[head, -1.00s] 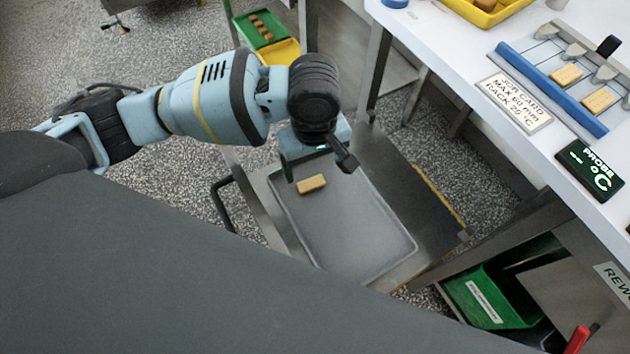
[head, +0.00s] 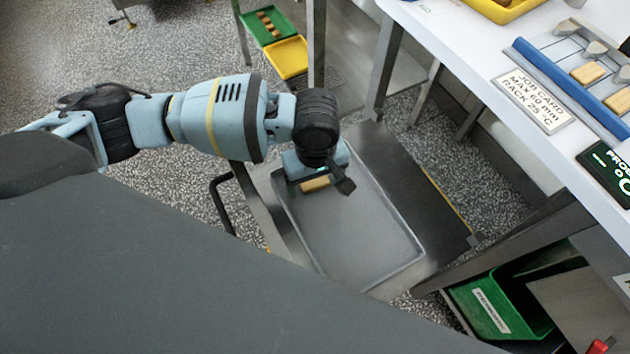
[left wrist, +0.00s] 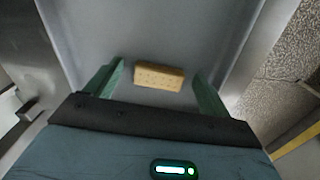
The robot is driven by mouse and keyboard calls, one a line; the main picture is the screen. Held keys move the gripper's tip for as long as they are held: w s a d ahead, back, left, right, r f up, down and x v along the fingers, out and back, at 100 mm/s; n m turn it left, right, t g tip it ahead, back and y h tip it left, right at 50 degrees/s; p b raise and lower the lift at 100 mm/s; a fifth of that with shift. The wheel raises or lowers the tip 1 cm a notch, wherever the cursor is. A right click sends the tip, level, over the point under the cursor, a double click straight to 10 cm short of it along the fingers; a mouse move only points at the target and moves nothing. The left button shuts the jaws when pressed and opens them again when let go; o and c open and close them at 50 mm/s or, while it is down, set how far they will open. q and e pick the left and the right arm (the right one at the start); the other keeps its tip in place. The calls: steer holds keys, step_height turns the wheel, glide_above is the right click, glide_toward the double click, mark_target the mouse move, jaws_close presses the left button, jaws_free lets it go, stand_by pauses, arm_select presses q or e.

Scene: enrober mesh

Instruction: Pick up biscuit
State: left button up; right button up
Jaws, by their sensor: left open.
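The biscuit (head: 315,184) is a small tan rectangle lying on a grey tray (head: 350,240). In the head view my left gripper (head: 318,180) is over it and hides part of it. In the left wrist view the whole top of the biscuit (left wrist: 159,75) shows, with small holes in it. The two green fingers of my left gripper (left wrist: 155,88) stand open, one to each side of the biscuit, with a gap at both ends. The biscuit looks unheld. My right gripper is not in view.
A white table (head: 455,50) at the right carries a job card (head: 532,100), a probe display (head: 610,172) and a blue-edged rack (head: 570,92) with biscuits. A green bin (head: 495,305) is low at the right. Green and yellow trays (head: 288,58) lie at the back.

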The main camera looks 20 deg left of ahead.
mark_target(316, 184)
arm_select(q)
steer(key=c, duration=0.9)
steer(key=shift+o, duration=0.2)
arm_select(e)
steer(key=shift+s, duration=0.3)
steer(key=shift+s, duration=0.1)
arm_select(q)
step_height(316, 184, up, 10)
steer(key=p, duration=0.3)
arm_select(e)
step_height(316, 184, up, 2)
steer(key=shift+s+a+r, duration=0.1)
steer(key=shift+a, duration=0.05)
arm_select(q)
steer(key=shift+r, duration=0.1)
